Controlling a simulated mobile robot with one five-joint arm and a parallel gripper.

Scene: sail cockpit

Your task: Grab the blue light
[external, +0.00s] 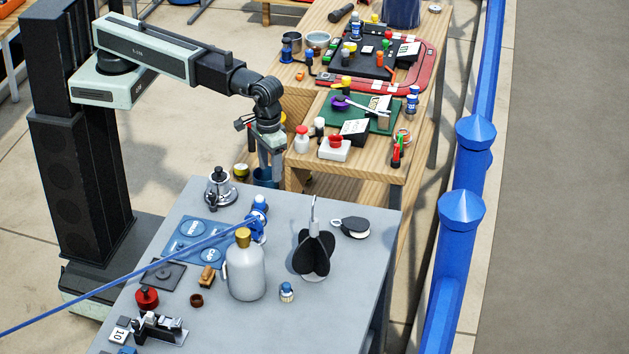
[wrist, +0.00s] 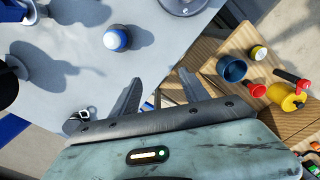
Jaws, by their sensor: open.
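The blue light (external: 258,217) is a small upright blue piece with a white band. It stands near the back edge of the grey table in the external view. In the wrist view I take it to be the blue-topped round piece with a white rim (wrist: 117,38), seen from above. My gripper (external: 272,165) hangs pointing down behind the light, near the table's back edge. The light lies beyond the fingertips, up and to the left, and is not touched.
A chrome winch-like piece (external: 219,188) stands left of the light. A white bottle with a gold cap (external: 245,268) is in front, and a black finned piece (external: 313,255) is to the right. A blue cup (wrist: 232,68) is beyond the table edge.

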